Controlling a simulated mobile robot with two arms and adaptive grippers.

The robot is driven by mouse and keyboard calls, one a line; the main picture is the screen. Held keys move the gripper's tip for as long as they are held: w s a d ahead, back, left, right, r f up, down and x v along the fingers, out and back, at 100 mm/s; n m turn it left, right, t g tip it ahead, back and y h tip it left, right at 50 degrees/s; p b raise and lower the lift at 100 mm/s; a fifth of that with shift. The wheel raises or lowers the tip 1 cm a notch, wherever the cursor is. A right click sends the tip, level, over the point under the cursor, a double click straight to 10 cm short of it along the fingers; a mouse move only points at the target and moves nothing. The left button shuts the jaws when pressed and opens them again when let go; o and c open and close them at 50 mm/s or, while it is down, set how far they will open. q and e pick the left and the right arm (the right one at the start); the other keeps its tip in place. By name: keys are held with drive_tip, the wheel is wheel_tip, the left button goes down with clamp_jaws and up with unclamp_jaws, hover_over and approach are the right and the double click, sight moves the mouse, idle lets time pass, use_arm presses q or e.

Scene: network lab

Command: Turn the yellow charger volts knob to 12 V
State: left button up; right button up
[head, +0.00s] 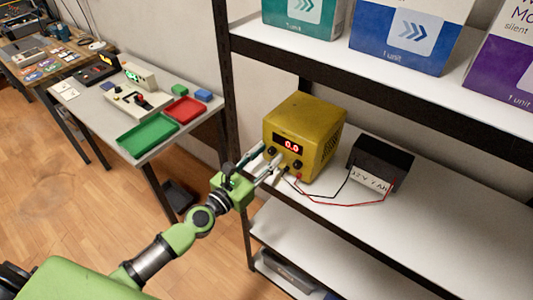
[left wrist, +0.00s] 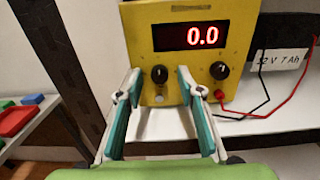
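The yellow charger (head: 305,125) stands on the shelf, its red display (head: 288,145) reading 0.0. In the left wrist view its front (left wrist: 240,30) shows two dark knobs, a left knob (left wrist: 160,73) and a right knob (left wrist: 219,70); their labels are too small to read. My left gripper (head: 266,163) is at the front of the charger. In the left wrist view the left gripper (left wrist: 158,82) is open, its fingers apart on either side of the left knob, with gaps to it. My right gripper is not in view.
A black battery (head: 381,160) labelled 12 V 7 Ah stands right of the charger, with red and black leads (head: 345,203) between them. A dark shelf post (head: 230,130) rises left of the charger. A side table holds a green tray (head: 147,136) and a red tray (head: 183,110).

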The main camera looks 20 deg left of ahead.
use_arm(q)
drive_tip(key=shift+w, duration=0.15)
clamp_jaws()
